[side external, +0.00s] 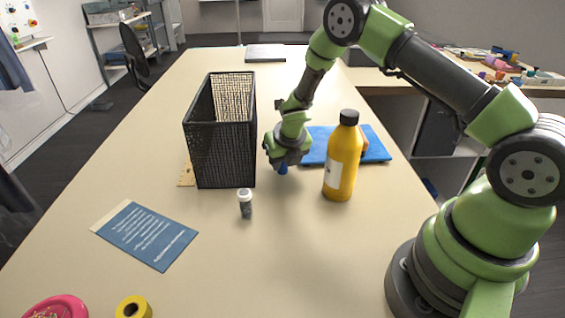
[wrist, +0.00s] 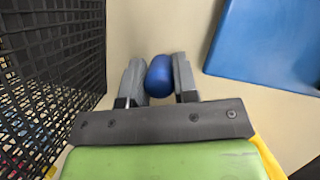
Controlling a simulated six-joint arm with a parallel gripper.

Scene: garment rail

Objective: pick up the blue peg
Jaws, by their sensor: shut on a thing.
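The blue peg (wrist: 159,76) is between the two grey fingers of my gripper (wrist: 158,84) in the wrist view. The fingers are shut on it, one on each side. In the side external view a small bit of the blue peg (side external: 283,169) shows below my gripper (side external: 281,163). Most of it is hidden there by the gripper. I cannot tell whether the peg touches the table.
A black mesh basket (side external: 221,140) stands just left of my gripper. A small jar (side external: 245,204) and a blue booklet (side external: 146,236) are nearer the camera.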

